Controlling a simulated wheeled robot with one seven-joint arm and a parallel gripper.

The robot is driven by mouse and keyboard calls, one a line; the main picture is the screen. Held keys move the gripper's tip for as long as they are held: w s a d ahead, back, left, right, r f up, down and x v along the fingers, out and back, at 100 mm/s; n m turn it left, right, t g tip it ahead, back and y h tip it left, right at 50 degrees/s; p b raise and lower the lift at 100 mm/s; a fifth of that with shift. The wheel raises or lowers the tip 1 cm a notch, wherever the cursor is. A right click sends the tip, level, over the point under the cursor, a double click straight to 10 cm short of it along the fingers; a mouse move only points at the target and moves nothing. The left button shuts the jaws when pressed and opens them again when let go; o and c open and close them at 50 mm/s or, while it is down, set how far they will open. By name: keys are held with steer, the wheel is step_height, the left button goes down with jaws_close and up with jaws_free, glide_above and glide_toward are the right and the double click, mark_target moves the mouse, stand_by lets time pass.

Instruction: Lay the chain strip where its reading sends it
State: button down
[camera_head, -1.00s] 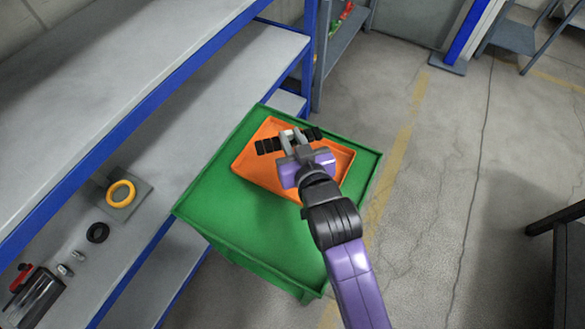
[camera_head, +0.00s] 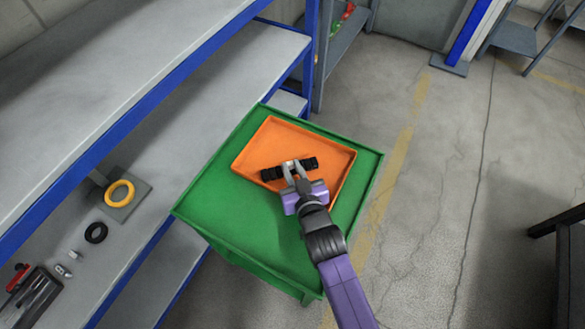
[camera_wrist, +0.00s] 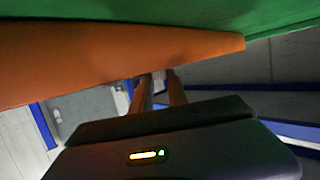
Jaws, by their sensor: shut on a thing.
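The black chain strip (camera_head: 271,174) lies crosswise in my gripper (camera_head: 293,168), with one end out on each side of the fingers. The fingers are shut around its middle, where a pale patch shows. The strip is over the floor of the orange tray (camera_head: 262,142), or on it; I cannot tell whether it touches. In the wrist view, my gripper's fingers (camera_wrist: 158,92) reach toward the orange tray (camera_wrist: 110,62), and the strip cannot be made out.
The tray sits on a green cart top (camera_head: 215,197) with a raised rim. Blue-edged shelves (camera_head: 190,80) stand to the left. One holds a yellow ring (camera_head: 120,193) on a grey plate and a black ring (camera_head: 96,232). Most of the tray floor is bare.

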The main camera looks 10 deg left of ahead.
steer(key=shift+r, duration=0.1)
steer(key=c, duration=1.3)
jaws_free()
steer(key=v, duration=1.2)
steer(key=shift+d, duration=0.1)
